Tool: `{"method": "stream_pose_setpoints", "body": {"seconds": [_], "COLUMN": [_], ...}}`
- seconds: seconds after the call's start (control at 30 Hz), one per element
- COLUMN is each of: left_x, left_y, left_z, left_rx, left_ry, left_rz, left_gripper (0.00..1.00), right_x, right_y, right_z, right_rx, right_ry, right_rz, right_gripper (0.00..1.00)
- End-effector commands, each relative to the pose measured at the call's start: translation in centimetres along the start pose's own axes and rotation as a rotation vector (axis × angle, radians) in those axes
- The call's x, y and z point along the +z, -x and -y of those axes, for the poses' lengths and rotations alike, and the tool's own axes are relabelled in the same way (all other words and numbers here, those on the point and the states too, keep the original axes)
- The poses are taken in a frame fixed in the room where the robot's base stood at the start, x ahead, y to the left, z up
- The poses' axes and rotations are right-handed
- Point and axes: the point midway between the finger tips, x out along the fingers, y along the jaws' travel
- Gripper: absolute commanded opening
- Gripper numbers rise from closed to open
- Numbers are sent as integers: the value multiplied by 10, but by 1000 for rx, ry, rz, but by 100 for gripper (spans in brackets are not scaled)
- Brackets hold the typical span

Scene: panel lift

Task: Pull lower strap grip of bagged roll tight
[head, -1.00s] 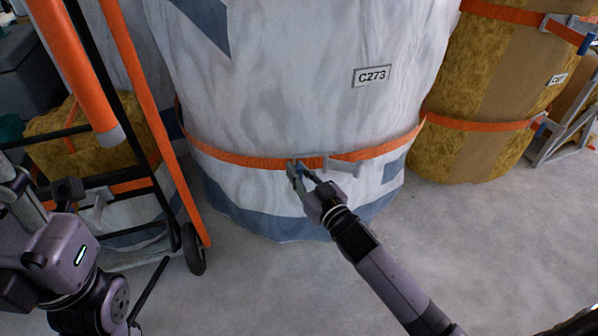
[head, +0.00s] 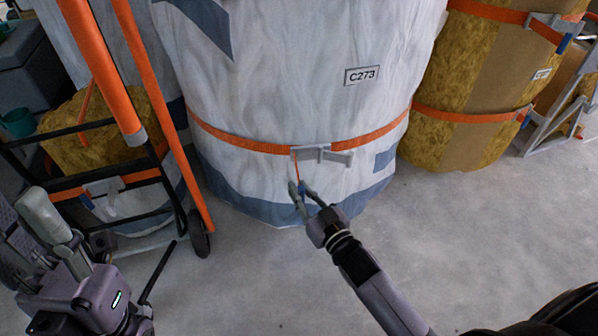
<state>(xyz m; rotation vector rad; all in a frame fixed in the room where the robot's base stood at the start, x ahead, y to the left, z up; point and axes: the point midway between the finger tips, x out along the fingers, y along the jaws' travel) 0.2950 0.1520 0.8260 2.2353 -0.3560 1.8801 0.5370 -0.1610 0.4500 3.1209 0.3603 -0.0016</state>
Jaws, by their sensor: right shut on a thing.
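The bagged roll (head: 300,70), wrapped in white film with a C273 label, stands upright in the middle of the head view. Its lower orange strap (head: 240,143) runs round it to a grey buckle (head: 322,154). A thin orange strap tail (head: 297,170) hangs from the buckle to a small blue grip (head: 303,187). My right gripper (head: 302,191) is shut on this grip, below the buckle and in front of the roll. My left gripper (head: 38,218) is at the lower left, away from the roll; its jaw opening is unclear.
A yellow strapped roll (head: 480,80) stands at the right, beside a grey frame (head: 560,115). The concrete floor (head: 450,235) at the front right is clear.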

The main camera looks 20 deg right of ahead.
Motion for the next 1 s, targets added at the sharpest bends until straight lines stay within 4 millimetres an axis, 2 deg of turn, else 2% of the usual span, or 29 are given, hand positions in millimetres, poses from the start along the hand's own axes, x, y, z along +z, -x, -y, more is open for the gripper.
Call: {"method": "stream_pose_setpoints", "body": {"seconds": [0.03,0.13,0.47,0.5,0.7,0.8,1.0], "left_x": [-1,-2,-2,-2,-2,-2,-2], "left_y": [-1,2,4,4,4,4,4], "left_z": [0,0,0,0,0,0,0], "left_rx": [-4,-9,-10,-10,-10,-10,-10], "left_ry": [2,3,4,4,4,4,4], "left_rz": [14,24,24,24,24,24,24], "left_gripper": [40,40,40,40,40,40,40], "right_x": [-1,0,2,2,1,1,0], "right_y": [8,14,15,15,14,14,14], "right_z": [5,7,8,8,7,7,6], "right_rx": [-3,-3,-4,-4,-2,-2,-1], "right_ry": [-4,-2,-1,-1,-1,-1,0], "right_rz": [5,3,3,3,2,1,0], "right_gripper": [0,0,0,16,30,36,36]}}
